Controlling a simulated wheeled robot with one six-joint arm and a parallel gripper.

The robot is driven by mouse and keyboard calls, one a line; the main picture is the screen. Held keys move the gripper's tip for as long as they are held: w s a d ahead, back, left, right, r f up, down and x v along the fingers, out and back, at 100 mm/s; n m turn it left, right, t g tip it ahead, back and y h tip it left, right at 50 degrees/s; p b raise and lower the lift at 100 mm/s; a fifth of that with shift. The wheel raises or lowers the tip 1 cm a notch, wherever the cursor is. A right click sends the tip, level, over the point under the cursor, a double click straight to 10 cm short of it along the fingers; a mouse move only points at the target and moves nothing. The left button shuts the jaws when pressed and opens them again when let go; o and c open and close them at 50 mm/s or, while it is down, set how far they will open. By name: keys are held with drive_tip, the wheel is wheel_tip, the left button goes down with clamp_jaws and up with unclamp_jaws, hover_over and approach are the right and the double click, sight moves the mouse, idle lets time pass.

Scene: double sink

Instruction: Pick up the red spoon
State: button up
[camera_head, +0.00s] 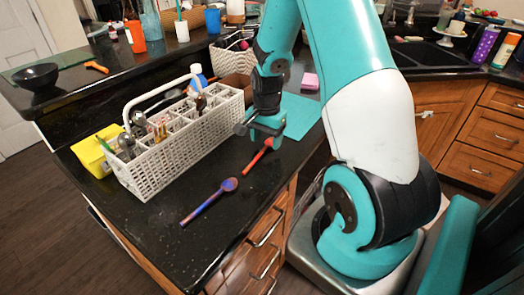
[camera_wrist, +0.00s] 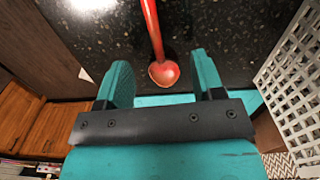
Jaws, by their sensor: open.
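The red spoon (camera_head: 258,156) lies on the black speckled counter, just below my gripper (camera_head: 262,130) in the head view. In the wrist view the red spoon (camera_wrist: 163,72) has its bowl between the two teal fingers, near the fingertips, and its handle runs up out of the frame. My gripper (camera_wrist: 163,82) is open, with a gap on each side of the bowl. I cannot tell the exact height of the fingers above the counter.
A white lattice caddy (camera_head: 185,140) with cutlery stands left of my gripper; its side also shows in the wrist view (camera_wrist: 290,90). A purple-blue spoon (camera_head: 208,201) lies nearer the front. A yellow container (camera_head: 92,155) sits beside the caddy. The front counter is mostly clear.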

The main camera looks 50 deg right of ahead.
wheel_tip(320, 180, down, 2)
drive_tip(key=shift+f, duration=0.1)
drive_tip(key=shift+c, duration=0.3)
drive_tip(key=c, duration=0.9)
